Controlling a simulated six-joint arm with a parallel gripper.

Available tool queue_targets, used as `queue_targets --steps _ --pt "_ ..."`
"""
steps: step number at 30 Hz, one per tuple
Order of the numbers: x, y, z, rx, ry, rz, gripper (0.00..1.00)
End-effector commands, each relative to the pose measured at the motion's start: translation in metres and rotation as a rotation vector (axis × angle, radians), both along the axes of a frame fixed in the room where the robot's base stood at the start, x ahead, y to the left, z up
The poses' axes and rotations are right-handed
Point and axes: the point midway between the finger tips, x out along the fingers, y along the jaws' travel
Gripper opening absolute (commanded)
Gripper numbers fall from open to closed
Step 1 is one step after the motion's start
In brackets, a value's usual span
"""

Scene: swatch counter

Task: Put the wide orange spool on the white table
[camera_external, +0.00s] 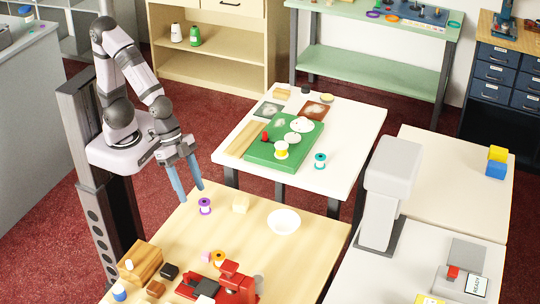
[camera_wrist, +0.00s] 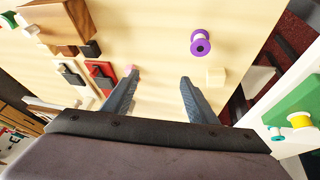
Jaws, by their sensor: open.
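An orange spool (camera_external: 218,258) stands on the light wooden table (camera_external: 262,252), near a red device; a pink piece beside it partly overlaps it. I cannot make out the orange spool in the wrist view. The white table (camera_external: 352,128) stands behind the wooden one and carries a green tray (camera_external: 262,154). My gripper (camera_external: 191,193) is open and empty, pointing down above the wooden table's back left edge, away from the orange spool. In the wrist view my gripper's fingers (camera_wrist: 159,76) are apart with bare tabletop between them.
A teal spool (camera_external: 320,160) stands at the white table's right front.

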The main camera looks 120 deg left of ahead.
Motion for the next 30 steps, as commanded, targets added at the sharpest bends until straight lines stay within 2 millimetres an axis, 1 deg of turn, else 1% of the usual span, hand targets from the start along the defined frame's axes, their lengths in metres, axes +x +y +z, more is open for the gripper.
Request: queue_targets --steps 1,3,6,9,12,17,18,21,24,30 --pt "0.012 -0.017 -0.007 -0.017 -0.060 -0.021 0.53" --pt "0.029 -0.038 -0.007 -0.039 -0.157 -0.036 0.53" --pt "0.050 -0.063 -0.004 -0.061 -0.293 -0.045 0.53" --pt "0.067 -0.082 0.001 -0.071 -0.424 -0.046 0.53" --pt "0.078 -0.096 0.008 -0.070 -0.545 -0.037 0.53" --pt "0.087 -0.110 0.021 -0.050 -0.719 -0.019 0.53" --pt "0.088 -0.110 0.018 -0.039 -0.739 -0.014 0.53" --pt "0.088 -0.107 -0.012 -0.035 -0.729 -0.012 0.53" --pt "0.088 -0.107 -0.036 -0.038 -0.729 -0.012 0.53" --pt "0.088 -0.107 -0.077 -0.042 -0.732 -0.010 0.53"
